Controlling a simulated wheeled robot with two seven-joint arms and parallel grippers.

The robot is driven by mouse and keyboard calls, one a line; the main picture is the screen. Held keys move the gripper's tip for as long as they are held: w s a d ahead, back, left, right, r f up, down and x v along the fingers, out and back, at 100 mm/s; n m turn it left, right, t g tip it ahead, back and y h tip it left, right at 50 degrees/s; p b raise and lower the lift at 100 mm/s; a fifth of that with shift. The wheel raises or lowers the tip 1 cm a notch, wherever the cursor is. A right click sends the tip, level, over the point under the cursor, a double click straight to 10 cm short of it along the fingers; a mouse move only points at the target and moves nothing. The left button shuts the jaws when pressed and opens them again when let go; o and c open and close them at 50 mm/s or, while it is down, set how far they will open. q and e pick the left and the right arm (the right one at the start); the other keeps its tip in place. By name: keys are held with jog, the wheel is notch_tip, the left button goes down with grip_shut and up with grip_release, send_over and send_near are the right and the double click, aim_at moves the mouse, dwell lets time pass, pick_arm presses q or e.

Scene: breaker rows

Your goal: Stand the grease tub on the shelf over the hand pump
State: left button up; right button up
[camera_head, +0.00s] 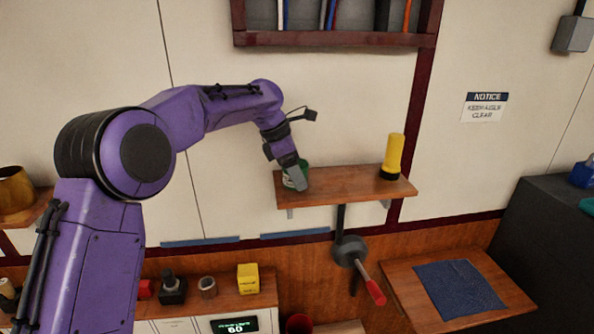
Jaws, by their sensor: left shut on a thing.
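The wooden shelf (345,188) is fixed to the wall at the middle right. The hand pump (350,252), grey with a red-gripped lever, is mounted below it. A green tub with a pale label (301,170), which looks like the grease tub, is at the left end of the shelf. My left gripper (297,181) is shut on it and hides much of it. The tub looks about upright; I cannot tell whether its base touches the board. My right gripper does not show.
A yellow flashlight (393,157) stands toward the right of the shelf. The shelf's middle is clear. A dark red rack (335,39) hangs above. A wooden table with a blue mat (460,288) is at the lower right. A counter with a yellow box (248,278) is below left.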

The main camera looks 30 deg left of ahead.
pick_arm(q)
jog(key=o, duration=1.3)
jog(key=shift+d, duration=0.1)
jog(key=v, duration=0.7)
jog(key=shift+s+r, duration=0.1)
jog(key=shift+r, duration=0.25)
